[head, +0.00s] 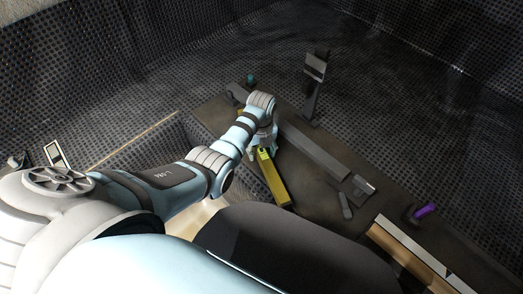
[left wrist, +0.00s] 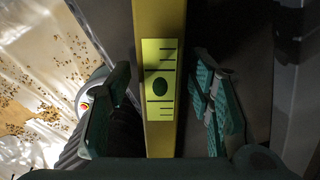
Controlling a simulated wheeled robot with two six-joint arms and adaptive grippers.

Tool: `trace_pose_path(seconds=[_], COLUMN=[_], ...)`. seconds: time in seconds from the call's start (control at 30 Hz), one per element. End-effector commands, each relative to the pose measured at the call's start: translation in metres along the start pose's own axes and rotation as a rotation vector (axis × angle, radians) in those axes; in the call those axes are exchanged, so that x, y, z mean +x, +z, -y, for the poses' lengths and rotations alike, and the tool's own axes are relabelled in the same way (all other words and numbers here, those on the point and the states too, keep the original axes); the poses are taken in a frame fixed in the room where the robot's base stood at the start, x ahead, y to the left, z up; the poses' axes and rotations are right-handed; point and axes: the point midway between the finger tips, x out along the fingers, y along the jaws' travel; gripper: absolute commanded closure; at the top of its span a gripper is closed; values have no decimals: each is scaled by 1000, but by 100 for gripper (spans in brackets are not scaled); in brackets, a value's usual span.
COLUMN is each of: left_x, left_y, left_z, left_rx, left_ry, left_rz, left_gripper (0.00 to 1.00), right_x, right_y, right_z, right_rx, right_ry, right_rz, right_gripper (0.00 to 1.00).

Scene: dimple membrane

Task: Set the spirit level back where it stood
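The spirit level is a long yellow bar (head: 273,181) lying on the dark bench, pointing toward the bench's near edge. In the left wrist view it runs up the middle, with a bright yellow-green vial panel (left wrist: 159,80) on its face. My left gripper (head: 262,150) is over the far part of the level, which the hand partly hides. In the left wrist view my left gripper's fingers (left wrist: 163,95) stand on either side of the bar, open, with narrow gaps beside it. My right gripper is not in view.
On the bench (head: 320,195) are a long grey bar (head: 315,150), a dark upright stand (head: 314,85), a grey square-like tool (head: 358,190) and a purple-handled item (head: 425,210). A wooden piece (head: 410,262) lies at the near right.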

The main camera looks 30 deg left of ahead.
Motion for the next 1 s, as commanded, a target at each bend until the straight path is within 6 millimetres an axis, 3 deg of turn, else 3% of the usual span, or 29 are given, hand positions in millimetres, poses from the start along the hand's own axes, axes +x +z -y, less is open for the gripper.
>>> trace_pose_path(seconds=[0.27,0.37,0.6,0.7,0.8,1.0], left_x=[-5,-23,-91,-111,-122,-123], left_y=[0,1,1,1,0,0], left_z=[0,1,1,1,0,0], left_rx=[0,0,0,0,0,0], left_ry=[-1,-2,-2,-2,-1,0], left_rz=[1,2,3,2,1,0], left_gripper=[52,52,52,52,52,52], right_x=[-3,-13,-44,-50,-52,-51], right_y=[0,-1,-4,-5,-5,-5], right_z=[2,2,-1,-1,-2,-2], right_rx=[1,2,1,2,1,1], right_ry=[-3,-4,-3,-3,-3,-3], right_rz=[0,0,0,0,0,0], right_gripper=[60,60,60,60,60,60])
